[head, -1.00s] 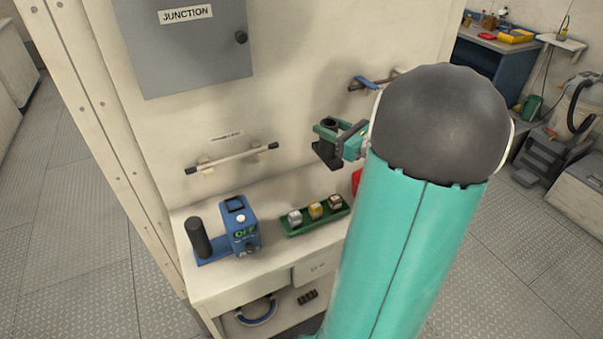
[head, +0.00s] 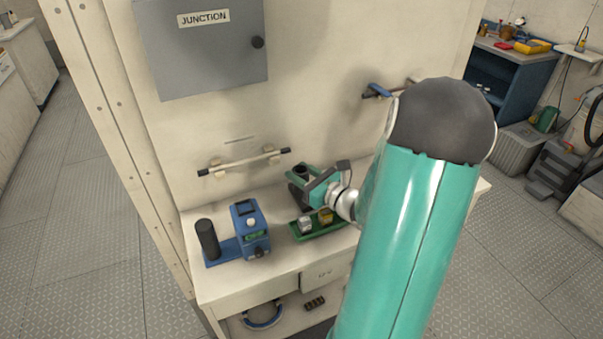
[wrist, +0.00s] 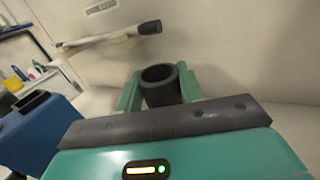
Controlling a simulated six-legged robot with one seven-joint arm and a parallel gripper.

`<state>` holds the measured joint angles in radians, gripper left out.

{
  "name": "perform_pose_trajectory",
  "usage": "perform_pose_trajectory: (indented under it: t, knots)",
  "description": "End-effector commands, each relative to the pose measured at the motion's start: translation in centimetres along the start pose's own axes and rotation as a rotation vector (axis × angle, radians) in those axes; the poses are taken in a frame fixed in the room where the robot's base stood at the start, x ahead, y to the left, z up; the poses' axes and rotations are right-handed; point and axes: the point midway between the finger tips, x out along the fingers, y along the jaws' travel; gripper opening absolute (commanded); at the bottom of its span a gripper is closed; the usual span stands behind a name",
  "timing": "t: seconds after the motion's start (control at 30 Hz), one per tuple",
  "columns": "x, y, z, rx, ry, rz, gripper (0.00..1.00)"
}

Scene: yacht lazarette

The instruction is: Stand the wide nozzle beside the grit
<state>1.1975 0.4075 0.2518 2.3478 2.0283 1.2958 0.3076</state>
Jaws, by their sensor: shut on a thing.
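My gripper (head: 302,179) is shut on a dark, hollow, open-topped cylinder, which looks like the wide nozzle (wrist: 162,98). In the wrist view it stands roughly upright between my two green fingers. In the head view my gripper holds it over the bench, behind the green tray (head: 296,236). Whether its base touches the bench top is not clear. The tray holds a silver block (head: 305,225) and a yellow block (head: 325,215); my wrist covers its right end. I cannot tell which thing is the grit, as no readable label names it.
A handrail (head: 245,163) sticks out from the wall behind. A grey junction box (head: 205,50) hangs above. Bare bench top lies between the tray and the wall.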

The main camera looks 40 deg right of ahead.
Motion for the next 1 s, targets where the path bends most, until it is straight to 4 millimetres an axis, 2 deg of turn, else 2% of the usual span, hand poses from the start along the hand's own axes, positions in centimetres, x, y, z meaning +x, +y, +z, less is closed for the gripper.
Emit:
perform_pose_trajectory:
  t: [0.3, 0.33, 0.43, 0.8, 1.0]
  knots:
    - [0.0, 0.0, -0.2, 0.0, 0.0, 0.001, 0.02]
    - [0.0, 0.0, -0.2, -0.001, 0.0, 0.001, 0.41]
    - [0.0, 0.0, -0.2, -0.001, 0.0, 0.0, 0.59]
    - [-0.2, -0.1, 0.1, -0.001, 0.0, -0.001, 0.59]
    - [-3.2, -0.1, 0.1, 0.0, 0.002, -0.003, 0.59]
